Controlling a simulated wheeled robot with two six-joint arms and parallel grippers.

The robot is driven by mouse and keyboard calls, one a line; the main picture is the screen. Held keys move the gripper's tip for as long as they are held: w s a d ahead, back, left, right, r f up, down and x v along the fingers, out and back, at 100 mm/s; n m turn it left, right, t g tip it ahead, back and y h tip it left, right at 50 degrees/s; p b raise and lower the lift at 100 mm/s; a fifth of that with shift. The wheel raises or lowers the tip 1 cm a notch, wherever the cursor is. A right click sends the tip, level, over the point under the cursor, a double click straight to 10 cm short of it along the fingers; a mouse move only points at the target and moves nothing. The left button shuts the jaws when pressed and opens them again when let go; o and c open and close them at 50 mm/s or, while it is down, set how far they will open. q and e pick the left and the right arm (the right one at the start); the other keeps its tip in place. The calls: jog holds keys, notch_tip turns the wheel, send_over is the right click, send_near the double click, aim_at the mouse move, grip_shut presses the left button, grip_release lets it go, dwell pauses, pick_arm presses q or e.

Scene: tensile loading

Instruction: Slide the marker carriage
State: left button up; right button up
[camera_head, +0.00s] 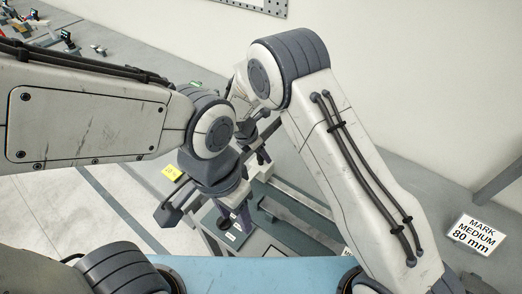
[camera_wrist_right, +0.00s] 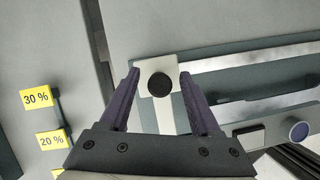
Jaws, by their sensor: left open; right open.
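In the right wrist view, a pale plate with a round black knob (camera_wrist_right: 159,85), which looks like the marker carriage, sits beside a long metal rail (camera_wrist_right: 250,63). My right gripper (camera_wrist_right: 158,76) is open, with one purple finger on each side of the knob and visible gaps between. The height of the fingertips over the plate cannot be told. In the head view, my left gripper (camera_head: 238,217) is open and points down over the dark fixture near the blue front edge. My right gripper is mostly hidden there behind the left wrist.
A card (camera_head: 476,236) reads "MARK MEDIUM 80 mm" at the right. Yellow labels read 30 % (camera_wrist_right: 36,98) and 20 % (camera_wrist_right: 52,140). Small objects (camera_head: 67,38) lie at the far left. My arms cross closely mid-view.

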jog(key=shift+c, duration=0.3)
grip_shut()
dwell(1.2)
